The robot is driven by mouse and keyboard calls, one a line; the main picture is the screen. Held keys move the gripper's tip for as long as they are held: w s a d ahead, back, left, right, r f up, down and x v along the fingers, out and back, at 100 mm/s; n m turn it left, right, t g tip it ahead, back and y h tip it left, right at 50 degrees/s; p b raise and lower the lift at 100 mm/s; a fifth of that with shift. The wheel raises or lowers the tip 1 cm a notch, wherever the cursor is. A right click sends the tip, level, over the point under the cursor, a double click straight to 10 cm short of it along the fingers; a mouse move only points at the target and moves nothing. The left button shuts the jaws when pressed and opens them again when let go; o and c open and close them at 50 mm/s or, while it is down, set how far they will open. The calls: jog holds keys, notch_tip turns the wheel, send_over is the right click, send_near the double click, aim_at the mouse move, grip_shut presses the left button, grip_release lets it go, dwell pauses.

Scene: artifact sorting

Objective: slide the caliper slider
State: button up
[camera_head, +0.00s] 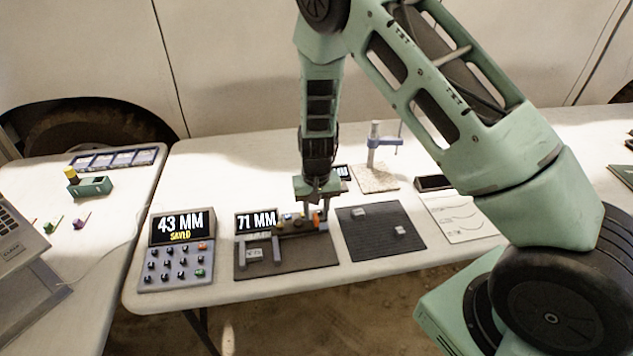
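The caliper station (310,256) stands on the table at the picture's centre, with a dark base and a display (256,222) reading 71 MM. A fixed-looking grey jaw (241,254) and a second grey jaw (276,249) stand apart, with a small pale piece (254,254) between them. Small knobs and an orange part (316,220) sit along the rail behind. My gripper (316,203) points down over the right end of the rail, close to the orange part. The fingertips are small and partly hidden there, so I cannot tell whether they grip it.
A keypad unit (176,273) reading 43 MM SAVED stands left of the caliper. A dark mat (375,245) with two small pale pieces lies to the right. Behind are a blue-and-grey stand (374,150) and a paper sheet (463,222). My arm covers the right side.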

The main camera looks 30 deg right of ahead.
notch_tip(320, 180, up, 16)
jog(key=shift+b, duration=0.35)
jog(key=shift+f, duration=0.1)
jog(key=s+a+r+n+y, duration=0.1)
jog(key=s+a+r+n, duration=0.2)
jog(key=s+a, duration=0.45)
jog(key=s+a+r+n+y, duration=0.1)
jog(key=s+a+r+n, duration=0.2)
jog(key=s+a, duration=0.45)
jog(key=s+r+n+h, duration=0.1)
jog(key=s+n, duration=0.4)
jog(key=s, duration=0.9)
jog(key=shift+a, duration=0.45)
